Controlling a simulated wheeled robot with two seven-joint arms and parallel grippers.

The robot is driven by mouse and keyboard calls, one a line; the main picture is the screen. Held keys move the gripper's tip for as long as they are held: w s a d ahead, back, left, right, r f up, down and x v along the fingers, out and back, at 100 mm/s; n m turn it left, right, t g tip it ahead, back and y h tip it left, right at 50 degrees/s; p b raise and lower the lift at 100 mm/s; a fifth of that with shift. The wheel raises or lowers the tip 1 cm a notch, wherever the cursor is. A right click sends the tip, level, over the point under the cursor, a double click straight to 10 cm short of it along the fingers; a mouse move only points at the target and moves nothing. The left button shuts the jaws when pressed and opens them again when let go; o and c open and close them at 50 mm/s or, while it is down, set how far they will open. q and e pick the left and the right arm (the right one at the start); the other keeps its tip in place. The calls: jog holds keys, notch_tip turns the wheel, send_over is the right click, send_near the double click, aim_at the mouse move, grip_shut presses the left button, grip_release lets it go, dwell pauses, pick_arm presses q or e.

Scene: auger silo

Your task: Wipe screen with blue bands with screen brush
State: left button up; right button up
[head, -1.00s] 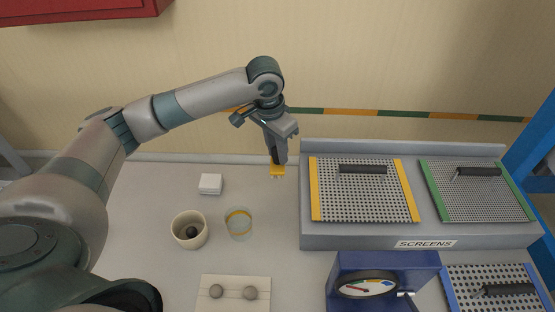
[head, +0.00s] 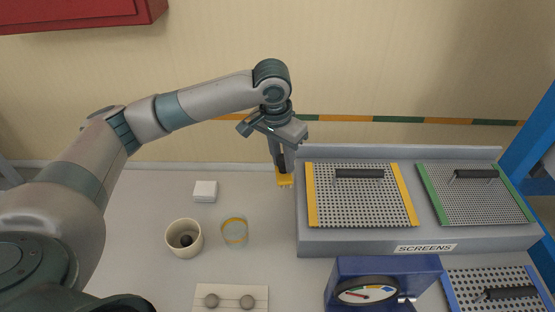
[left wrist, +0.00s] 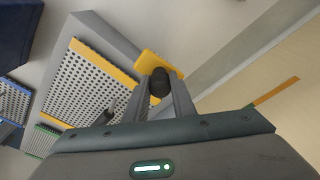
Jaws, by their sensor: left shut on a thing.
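The screen with blue bands (head: 462,287) lies at the bottom right of the head view, below the screens tray, with a black handle on it. It also shows at the left edge of the left wrist view (left wrist: 12,103). My left gripper (head: 281,166) is shut on the screen brush, whose yellow head (head: 284,182) points down just left of the screens tray. In the left wrist view the brush's dark handle (left wrist: 160,82) sits between the fingers. The brush is well away from the blue-banded screen. My right gripper is not in view.
The grey screens tray (head: 350,243) holds a yellow-banded screen (head: 342,206) and a green-banded screen (head: 463,205). A blue gauge box (head: 350,268) stands left of the blue-banded screen. A cream cup (head: 171,246), a glass (head: 235,235) and a white block (head: 205,190) stand left.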

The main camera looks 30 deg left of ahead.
pick_arm(q)
jog(key=s+d+r+n+b, duration=0.1)
jog(key=s+d+n+b, duration=0.1)
jog(key=d, duration=0.3)
jog(key=shift+s+r+n+y+b, duration=0.3)
jog(key=shift+s, duration=0.3)
jog(key=shift+r, duration=0.15)
